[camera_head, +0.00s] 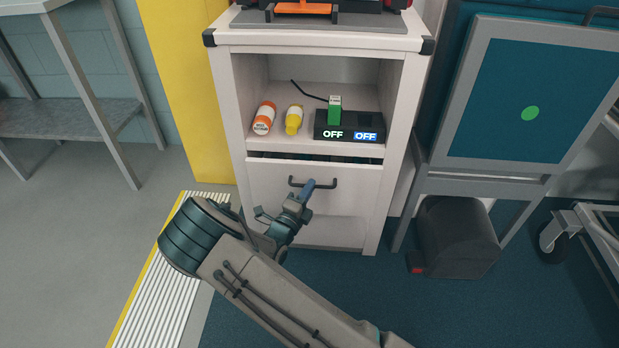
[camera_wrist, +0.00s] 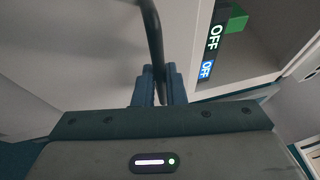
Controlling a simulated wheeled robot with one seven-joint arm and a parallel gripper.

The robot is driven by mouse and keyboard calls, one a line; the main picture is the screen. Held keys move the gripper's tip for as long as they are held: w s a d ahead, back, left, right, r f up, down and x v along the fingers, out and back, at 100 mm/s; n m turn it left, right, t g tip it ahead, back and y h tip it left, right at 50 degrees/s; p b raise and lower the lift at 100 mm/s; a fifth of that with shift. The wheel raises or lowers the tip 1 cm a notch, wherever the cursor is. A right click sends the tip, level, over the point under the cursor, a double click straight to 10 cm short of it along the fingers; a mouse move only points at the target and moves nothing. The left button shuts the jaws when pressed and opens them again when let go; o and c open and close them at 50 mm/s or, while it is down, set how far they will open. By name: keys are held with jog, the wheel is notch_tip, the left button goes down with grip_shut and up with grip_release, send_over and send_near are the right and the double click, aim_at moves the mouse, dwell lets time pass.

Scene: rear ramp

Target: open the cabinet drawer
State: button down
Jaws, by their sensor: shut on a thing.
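The white cabinet (camera_head: 233,108) stands ahead, with an open shelf above a drawer (camera_head: 335,212). The drawer has a dark bar handle (camera_head: 326,184) on its front, and a dark gap shows along its top edge. My gripper (camera_head: 306,193) is at the handle, left of its middle. In the wrist view the blue fingers of my gripper (camera_wrist: 158,78) are shut around the dark handle bar (camera_wrist: 152,38). The drawer's inside is mostly hidden; only a narrow dark strip shows above the front.
On the shelf are an orange-and-white bottle (camera_head: 264,118), a yellow bottle (camera_head: 293,120) and a black box (camera_head: 348,128) with OFF labels and a green block (camera_head: 334,109). A dark bin (camera_head: 455,237) and a cart wheel (camera_head: 553,236) stand right.

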jog(key=s+p, duration=0.8)
jog(key=s, duration=1.4)
jog(key=shift+a+p, duration=0.35)
jog(key=shift+p, duration=0.05)
jog(key=shift+s, duration=0.1)
jog(key=c, duration=1.5)
grip_release()
jog(key=p+v, duration=0.1)
jog(key=v, duration=1.3)
jog(key=shift+r, duration=0.1)
